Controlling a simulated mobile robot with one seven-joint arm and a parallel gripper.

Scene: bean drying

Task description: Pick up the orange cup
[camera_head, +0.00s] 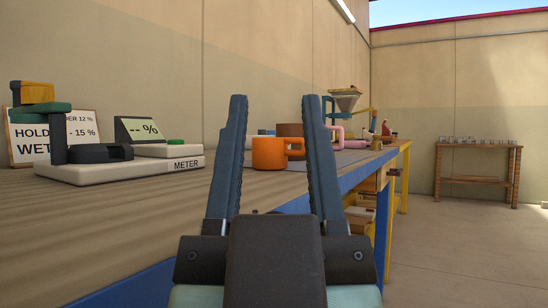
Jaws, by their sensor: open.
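The orange cup (268,154) stands upright on the workbench, with its handle on the right side. In the picture it shows between the two dark blue fingers of my gripper (276,108). My gripper is open and empty, with its fingers pointing away from me. The cup looks farther off than the fingers, and I see no contact. The left finger stands just left of the cup, and the right finger stands a little right of its handle.
The wooden bench (110,225) has a blue front edge. A moisture meter (130,165) and a sign (75,130) stand at left. The floor at right (455,245) is clear.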

